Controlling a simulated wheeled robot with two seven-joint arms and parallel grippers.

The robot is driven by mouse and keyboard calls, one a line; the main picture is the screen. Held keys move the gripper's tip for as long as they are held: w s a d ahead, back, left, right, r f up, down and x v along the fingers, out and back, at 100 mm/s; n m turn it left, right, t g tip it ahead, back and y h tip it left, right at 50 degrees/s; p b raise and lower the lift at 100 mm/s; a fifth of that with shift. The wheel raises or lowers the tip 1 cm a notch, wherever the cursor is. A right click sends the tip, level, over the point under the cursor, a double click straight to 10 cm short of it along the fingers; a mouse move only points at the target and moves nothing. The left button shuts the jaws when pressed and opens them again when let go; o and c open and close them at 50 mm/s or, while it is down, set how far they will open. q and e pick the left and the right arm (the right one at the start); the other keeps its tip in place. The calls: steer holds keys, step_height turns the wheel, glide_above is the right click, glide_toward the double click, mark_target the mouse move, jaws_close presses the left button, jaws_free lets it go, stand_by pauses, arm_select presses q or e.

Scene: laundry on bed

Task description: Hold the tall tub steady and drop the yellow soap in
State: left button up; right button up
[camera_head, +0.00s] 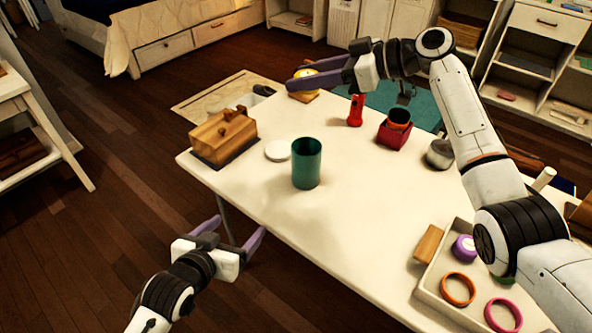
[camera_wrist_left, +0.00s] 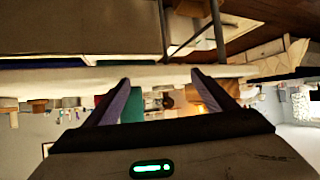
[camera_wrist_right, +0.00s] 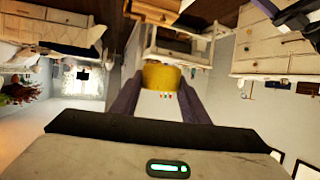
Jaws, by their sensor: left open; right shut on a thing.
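The tall tub (camera_head: 306,165) is a dark green cylinder standing upright on the white table, its open top facing up. In the right wrist view the soap (camera_wrist_right: 161,76) is gripped between both fingertips. My left gripper (camera_head: 240,227) is open and empty, off the table's near left edge, apart from the tub. In the left wrist view, a green shape (camera_wrist_left: 132,105) that looks like the tub shows between the fingers, partly hidden by one.
A round white disc (camera_head: 277,151) lies beside the tub. A wooden box (camera_head: 222,133) sits at the left corner. A red flashlight (camera_head: 355,110), a red box (camera_head: 393,135) and a grey bowl (camera_head: 440,154) stand right. A tray (camera_head: 432,284) is near right. The table's middle is clear.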

mark_target(301, 169)
arm_select(q)
steer(key=shift+m+t+h, duration=0.6)
steer(key=w+d+r, duration=0.2)
steer(key=w+d, duration=0.1)
steer(key=d, duration=0.1)
steer(key=w+d+r, duration=0.2)
steer(key=w+d, duration=0.2)
steer(key=w+d+r, duration=0.3)
steer(key=w+d, duration=0.1)
steer(key=d, duration=0.1)
steer(key=x, duration=1.1)
steer(key=shift+w+d+f, duration=0.15)
steer(key=shift+w+d, duration=0.05)
steer(key=shift+w, duration=0.1)
steer(key=c, duration=1.1)
